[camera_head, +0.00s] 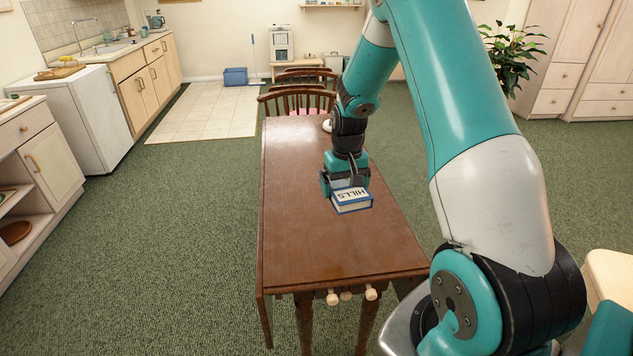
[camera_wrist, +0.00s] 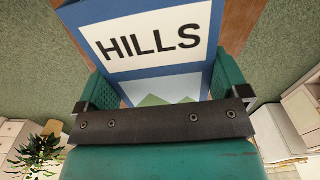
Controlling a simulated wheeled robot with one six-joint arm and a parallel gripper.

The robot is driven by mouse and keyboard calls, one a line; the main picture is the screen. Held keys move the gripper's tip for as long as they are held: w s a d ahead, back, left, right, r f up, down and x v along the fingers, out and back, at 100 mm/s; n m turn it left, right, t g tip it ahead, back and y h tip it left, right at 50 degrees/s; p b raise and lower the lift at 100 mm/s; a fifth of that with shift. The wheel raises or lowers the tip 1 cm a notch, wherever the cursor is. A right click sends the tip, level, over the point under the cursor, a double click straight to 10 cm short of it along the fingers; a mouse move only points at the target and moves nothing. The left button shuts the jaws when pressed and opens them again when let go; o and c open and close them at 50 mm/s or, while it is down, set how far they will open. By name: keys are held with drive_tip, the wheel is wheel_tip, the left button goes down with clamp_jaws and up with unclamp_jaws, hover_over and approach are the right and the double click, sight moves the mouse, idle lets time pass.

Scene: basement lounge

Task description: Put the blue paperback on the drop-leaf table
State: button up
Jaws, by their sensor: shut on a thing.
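The blue paperback (camera_head: 351,200), with a white cover panel reading HILLS, is at the middle of the drop-leaf table (camera_head: 300,235). It lies flat, cover up, and looks to be on or just above the brown tabletop; I cannot tell which. My gripper (camera_head: 346,186) points down at the book's far part and is shut on it. In the wrist view the book (camera_wrist: 150,45) sits between the two teal fingers, with its near part hidden behind the gripper body. A strip of brown tabletop (camera_wrist: 240,22) shows beside it.
Wooden chairs (camera_head: 298,101) stand at the table's far end. A small pale object (camera_head: 327,126) is on the far tabletop, partly behind my arm. The near and left tabletop is clear. Open green carpet (camera_head: 190,230) lies to the left, before the white cabinets (camera_head: 75,115).

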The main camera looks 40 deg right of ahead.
drive_tip(key=m+b, duration=0.2)
drive_tip(key=b, duration=0.1)
hover_over(366, 237)
wheel_tip(366, 237, down, 19)
drive_tip(key=shift+p, duration=1.15)
drive_tip(key=shift+f, duration=0.1)
drive_tip(key=o, duration=0.6)
drive_tip(key=shift+f, duration=0.1)
drive_tip(key=shift+o, duration=0.3)
